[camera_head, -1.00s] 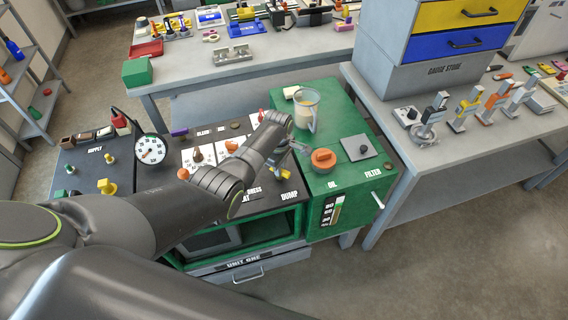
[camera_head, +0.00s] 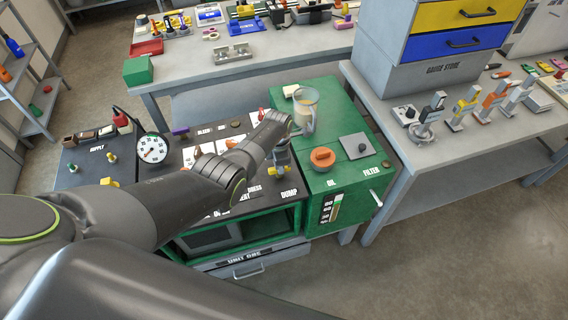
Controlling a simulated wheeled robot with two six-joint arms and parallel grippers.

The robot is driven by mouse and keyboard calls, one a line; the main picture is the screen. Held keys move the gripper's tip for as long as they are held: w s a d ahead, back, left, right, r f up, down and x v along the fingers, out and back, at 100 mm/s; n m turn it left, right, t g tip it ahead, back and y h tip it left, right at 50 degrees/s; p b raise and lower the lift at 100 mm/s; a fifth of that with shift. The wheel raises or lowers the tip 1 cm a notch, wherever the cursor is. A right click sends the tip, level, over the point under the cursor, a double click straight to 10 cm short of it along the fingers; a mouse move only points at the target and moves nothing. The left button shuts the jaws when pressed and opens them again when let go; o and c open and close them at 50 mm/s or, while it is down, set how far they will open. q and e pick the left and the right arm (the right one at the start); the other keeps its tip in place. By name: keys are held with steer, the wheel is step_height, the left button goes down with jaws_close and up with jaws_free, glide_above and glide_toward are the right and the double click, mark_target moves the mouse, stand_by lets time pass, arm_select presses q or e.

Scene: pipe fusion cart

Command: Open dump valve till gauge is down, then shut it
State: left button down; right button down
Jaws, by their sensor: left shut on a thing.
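The dump valve (camera_head: 273,171) shows as a small yellow part above the DUMP label, at the right end of the dark panel of the green cart. My left gripper (camera_head: 281,160) is right at it, shut on its handle. The gripper and wrist hide much of the valve, so its exact turn is hard to see. The round white gauge (camera_head: 152,148) stands at the left of the panel. A red needle shows on its dial, but the reading is too small to tell. My right gripper is not in view.
An orange oil cap (camera_head: 322,158), a clear jug (camera_head: 305,108) and a grey filter plate (camera_head: 357,146) are on the green cart top right of the valve. My left arm covers the panel's front left. A grey bench (camera_head: 430,150) stands at right.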

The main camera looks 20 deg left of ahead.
arm_select(q)
steer(key=shift+s+a+f+n, duration=0.1)
steer(key=shift+n, duration=0.3)
steer(key=c, duration=1.4)
jaws_free()
steer(key=shift+s, duration=0.1)
steer(key=shift+o, duration=0.2)
steer(key=shift+r+p, duration=0.4)
steer(key=shift+r, duration=0.35)
step_height(320, 180, up, 5)
steer(key=shift+f+p, duration=0.1)
steer(key=shift+p, duration=0.6)
step_height(320, 180, up, 12)
steer(key=b, duration=0.1)
steer(key=shift+f, duration=0.25)
